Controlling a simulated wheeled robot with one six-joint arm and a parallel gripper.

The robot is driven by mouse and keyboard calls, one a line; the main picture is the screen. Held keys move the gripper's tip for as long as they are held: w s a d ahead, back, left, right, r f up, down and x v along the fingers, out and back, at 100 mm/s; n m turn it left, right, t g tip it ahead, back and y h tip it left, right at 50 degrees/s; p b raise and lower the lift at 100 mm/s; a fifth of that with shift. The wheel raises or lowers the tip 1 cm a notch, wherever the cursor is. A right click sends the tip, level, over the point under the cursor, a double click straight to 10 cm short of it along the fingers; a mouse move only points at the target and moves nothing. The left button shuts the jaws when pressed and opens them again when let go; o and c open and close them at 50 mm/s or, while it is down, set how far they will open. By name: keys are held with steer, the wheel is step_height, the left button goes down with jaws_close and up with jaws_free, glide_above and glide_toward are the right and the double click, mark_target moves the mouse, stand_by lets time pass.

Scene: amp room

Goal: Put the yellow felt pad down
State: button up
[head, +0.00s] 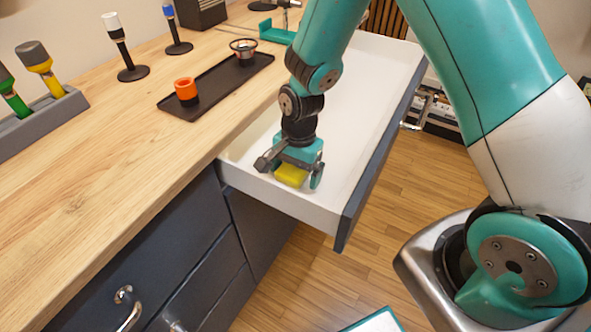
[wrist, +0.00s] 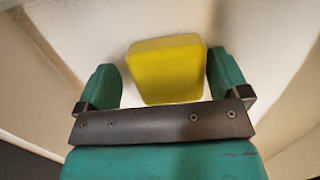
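The yellow felt pad (head: 291,175) is inside the open drawer (head: 350,130), near its front left corner, and looks to lie on the white drawer floor. My gripper (head: 292,176) is down in the drawer above the pad, with its fingers spread to either side. In the wrist view, the pad (wrist: 166,70) sits between the two teal fingers (wrist: 165,75), with narrow gaps beside it. The fingers look open and not pressed on it.
The wooden counter (head: 110,170) left of the drawer holds a black tray (head: 220,85) with an orange cup (head: 186,90) and a metal-rimmed cup (head: 243,50). A grey rack (head: 40,125) holds screwdriver-like tools. The drawer walls stand close around my gripper; the drawer's far part is bare.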

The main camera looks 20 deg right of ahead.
step_height(320, 180, up, 12)
steer(key=d+f, duration=0.1)
steer(key=s+a+r+n+y, duration=0.2)
steer(key=s+a+r+n, duration=0.1)
steer(key=s+r+n, duration=0.55)
steer(key=s+a+r+n+y, duration=0.1)
steer(key=s+a+r+n, duration=0.2)
steer(key=s+r+n, duration=0.55)
steer(key=shift+n+t, duration=0.4)
steer(key=shift+s+d+r+p, duration=0.1)
steer(key=shift+s+r+p, duration=0.15)
steer(key=shift+r+p, duration=0.6)
steer(key=shift+s+d+r+p, duration=0.1)
steer(key=shift+s+r+p, duration=0.25)
steer(key=shift+p, duration=0.85)
steer(key=shift+s+d+r+p, duration=0.15)
steer(key=shift+r+p, duration=0.5)
steer(key=shift+p, duration=0.4)
steer(key=shift+a, duration=0.15)
